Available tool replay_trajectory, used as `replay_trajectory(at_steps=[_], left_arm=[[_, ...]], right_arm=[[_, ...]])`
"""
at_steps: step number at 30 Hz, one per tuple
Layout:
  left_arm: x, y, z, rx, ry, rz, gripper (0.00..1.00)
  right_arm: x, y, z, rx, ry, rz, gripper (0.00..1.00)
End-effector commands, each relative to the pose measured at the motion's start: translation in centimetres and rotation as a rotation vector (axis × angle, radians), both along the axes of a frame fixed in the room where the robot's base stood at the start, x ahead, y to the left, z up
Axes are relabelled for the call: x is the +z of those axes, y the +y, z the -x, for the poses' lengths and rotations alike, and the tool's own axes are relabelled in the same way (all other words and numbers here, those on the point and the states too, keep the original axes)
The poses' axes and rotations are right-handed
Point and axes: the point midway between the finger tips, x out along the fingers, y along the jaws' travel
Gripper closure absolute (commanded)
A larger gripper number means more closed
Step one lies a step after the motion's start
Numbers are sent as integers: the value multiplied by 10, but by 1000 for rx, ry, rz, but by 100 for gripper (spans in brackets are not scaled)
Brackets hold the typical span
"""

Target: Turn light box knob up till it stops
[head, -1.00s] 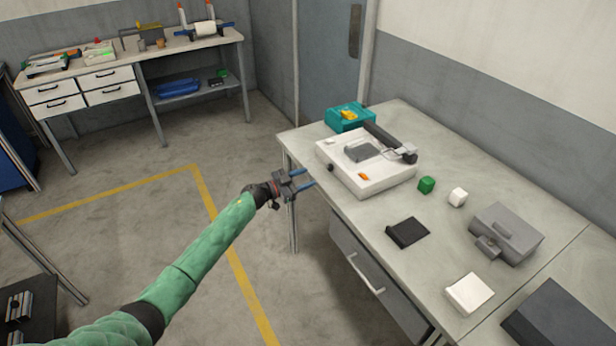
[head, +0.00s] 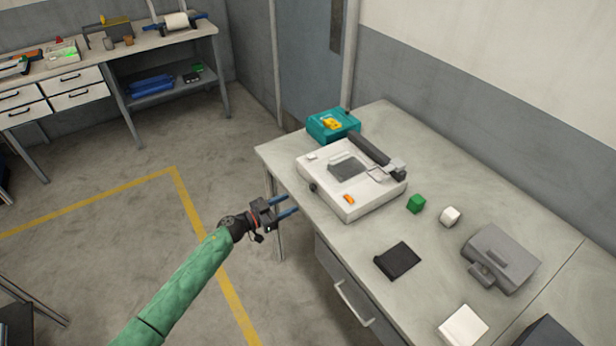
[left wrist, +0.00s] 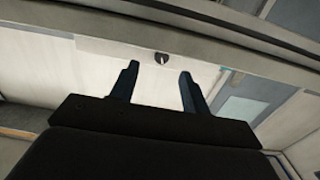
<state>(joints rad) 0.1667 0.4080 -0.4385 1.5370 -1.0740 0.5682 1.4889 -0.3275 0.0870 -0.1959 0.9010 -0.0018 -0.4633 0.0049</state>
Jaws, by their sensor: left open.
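The white light box (head: 330,205) sits on the grey table. Its small dark knob (head: 313,187) is on the side facing my left arm. In the left wrist view the knob (left wrist: 161,58) is round and dark with a pale pointer mark, on a pale face just beyond the fingertips. My left gripper (head: 290,205) is open and empty, off the table's left edge, with its blue fingers pointing towards the light box. In the left wrist view the gripper (left wrist: 158,70) has the knob in line with its finger gap, not between the fingers. My right gripper is not in view.
A teal box (head: 320,126) stands behind the light box. The table edge (head: 290,196) is close to my left fingers.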

Motion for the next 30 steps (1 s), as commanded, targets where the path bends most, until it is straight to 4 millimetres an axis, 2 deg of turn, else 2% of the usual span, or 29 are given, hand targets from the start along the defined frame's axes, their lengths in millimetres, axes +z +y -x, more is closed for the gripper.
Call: replay_trajectory(at_steps=[1, 4, 9, 14, 30], left_arm=[[6, -3, 1, 0, 13, 18, 53], [10, -5, 1, 4, 50, 49, 53], [10, -4, -1, 11, 102, 84, 53], [11, -8, -4, 11, 118, 96, 53], [12, -57, -41, 13, 118, 96, 53]], right_arm=[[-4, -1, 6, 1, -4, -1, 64], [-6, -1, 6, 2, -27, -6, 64], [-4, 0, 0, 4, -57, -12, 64], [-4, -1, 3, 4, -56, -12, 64], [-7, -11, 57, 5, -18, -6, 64]])
